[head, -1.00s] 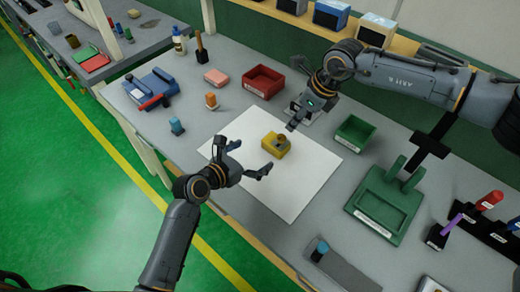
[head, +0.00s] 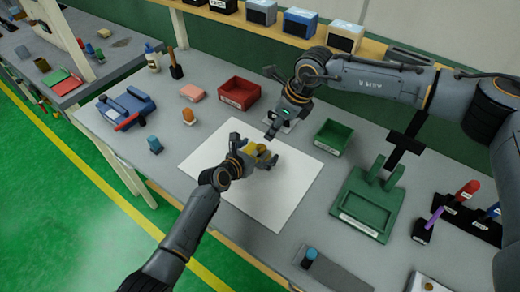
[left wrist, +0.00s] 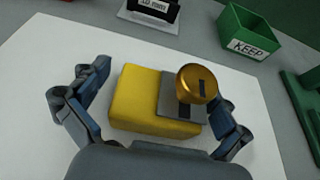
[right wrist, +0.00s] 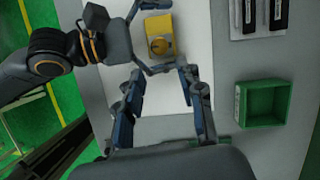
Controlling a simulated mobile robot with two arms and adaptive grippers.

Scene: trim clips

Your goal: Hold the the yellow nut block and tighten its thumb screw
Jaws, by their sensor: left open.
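The yellow nut block (head: 252,147) lies on the white sheet, partly hidden by my left gripper in the head view. In the left wrist view the block (left wrist: 140,98) carries a grey plate and a brass thumb screw (left wrist: 197,84) with a dark slot on top. My left gripper (left wrist: 160,95) is open, with one finger on each side of the block; a gap shows at the left finger, and contact at the right finger is unclear. My right gripper (right wrist: 162,75) is open and empty, above and to the side of the block (right wrist: 157,26) and its screw (right wrist: 160,46).
The green KEEP bin (head: 333,138) stands right of the sheet (head: 275,202), the red bin (head: 240,92) behind it. A green fixture (head: 367,205) is farther right. A blue and red tool (head: 127,108) and small blocks lie left. The sheet's front part is clear.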

